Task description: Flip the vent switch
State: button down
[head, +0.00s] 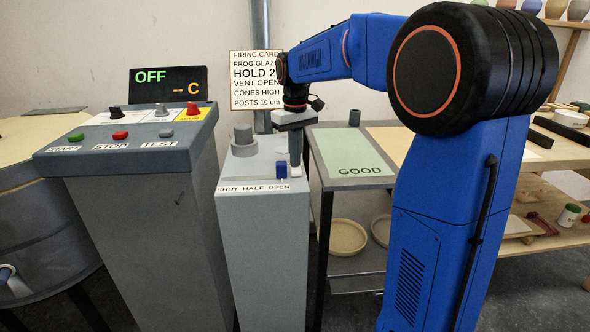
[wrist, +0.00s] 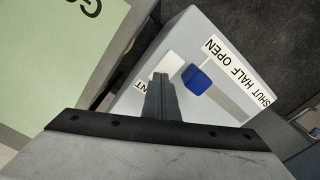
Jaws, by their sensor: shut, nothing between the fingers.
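The vent switch is a blue knob (head: 281,171) in a slot on top of a grey pedestal (head: 262,240), beside a strip labelled SHUT HALF OPEN (head: 253,189). The knob stands at the OPEN end. In the wrist view the blue knob (wrist: 197,79) sits at the upper-left end of its slot. My gripper (head: 295,172) points down, shut and empty, just right of the knob in the head view. In the wrist view its fingertips (wrist: 160,78) are left of the knob, over a partly hidden white label; I cannot tell how high above the surface they are.
A grey cylinder (head: 243,135) stands on the pedestal's back left. A control console (head: 130,137) with buttons and a display reading OFF (head: 168,84) is to the left. A green GOOD mat (head: 348,153) lies on the table to the right.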

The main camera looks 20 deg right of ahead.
notch_tip(320, 180, up, 7)
dwell(0.8)
jog(key=shift+f, duration=0.1)
dwell(0.4)
jog(key=s+a+f+m+t, duration=0.1)
jog(key=s+f, duration=0.1)
jog(key=s, duration=0.7)
jog(key=s+a+f+t, duration=0.1)
jog(key=s+f, duration=0.1)
jog(key=s, duration=0.7)
jog(key=s+f+t, duration=0.1)
jog(key=s+f, duration=0.4)
jog(key=s, duration=0.3)
jog(key=s+f+m+t, duration=0.1)
jog(key=s+f, duration=0.5)
jog(key=s, duration=0.1)
jog(key=shift+s+a+f+t, duration=0.25)
jog(key=shift+s+t, duration=0.15)
